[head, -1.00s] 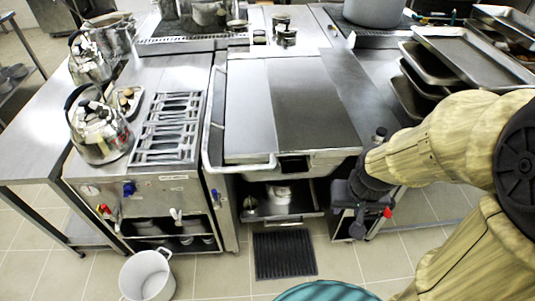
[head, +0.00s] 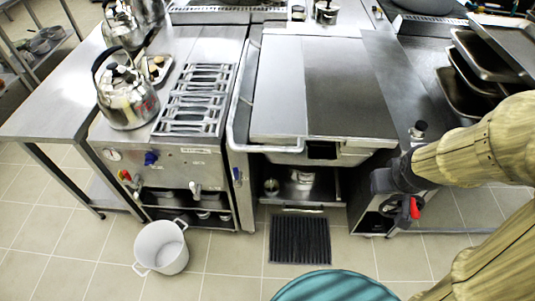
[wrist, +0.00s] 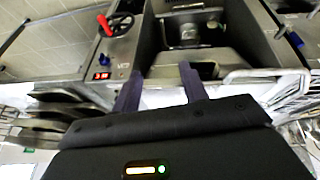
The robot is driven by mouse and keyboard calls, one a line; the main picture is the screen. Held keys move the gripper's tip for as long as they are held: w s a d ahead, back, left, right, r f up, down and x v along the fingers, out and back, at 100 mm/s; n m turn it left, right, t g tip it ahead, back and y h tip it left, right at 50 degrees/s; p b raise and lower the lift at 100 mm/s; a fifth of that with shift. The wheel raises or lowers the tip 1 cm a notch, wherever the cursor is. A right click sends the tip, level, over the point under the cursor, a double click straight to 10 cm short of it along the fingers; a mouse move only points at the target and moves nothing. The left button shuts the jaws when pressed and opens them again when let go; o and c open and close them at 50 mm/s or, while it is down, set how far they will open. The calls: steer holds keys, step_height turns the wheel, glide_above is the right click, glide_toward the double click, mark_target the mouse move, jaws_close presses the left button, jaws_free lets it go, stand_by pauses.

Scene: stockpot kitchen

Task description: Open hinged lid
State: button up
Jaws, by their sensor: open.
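The hinged lid (head: 315,88) is a wide, flat steel cover, lying shut on the large cooking pan at the middle of the head view. A pale rail (head: 236,122) runs along its left side and around the front left corner. My gripper (head: 385,182) is at the pan's front right corner, below lid height, beside the cabinet with the red knob. In the wrist view my gripper (wrist: 160,72) has its two dark fingers apart with nothing seen between them. I cannot tell whether the fingers touch the pan.
A burner unit with a grate (head: 195,100) and kettle (head: 127,92) stands left. Stacked trays (head: 485,55) are at the right. A white pot (head: 161,248) and a dark floor grate (head: 300,240) lie in front. A teal round thing (head: 335,287) shows at the bottom edge.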

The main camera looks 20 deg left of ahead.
steer(key=w+a+f+n+t+y+b, duration=0.1)
steer(key=w+a+f+n+t+b, duration=0.1)
steer(key=w+f+n+t+b, duration=0.25)
steer(key=n+y+b, duration=1.3)
steer(key=n+b, duration=0.2)
steer(key=n, duration=0.5)
glide_toward(271, 152)
steer(key=w+d+f+v, duration=0.1)
steer(key=v, duration=0.4)
steer(key=shift+s+a+r+g, duration=0.15)
steer(key=shift+r+g, duration=0.1)
steer(key=shift+r, duration=0.15)
steer(key=shift+s+d+r+g, duration=0.1)
steer(key=shift+s+r+g, duration=0.1)
steer(key=shift+r, duration=0.15)
steer(key=shift+w+a, duration=0.1)
steer(key=x, duration=1.7)
steer(key=shift+a+r, duration=0.15)
steer(key=shift+r, duration=0.05)
steer(key=shift+c, duration=0.4)
jaws_close()
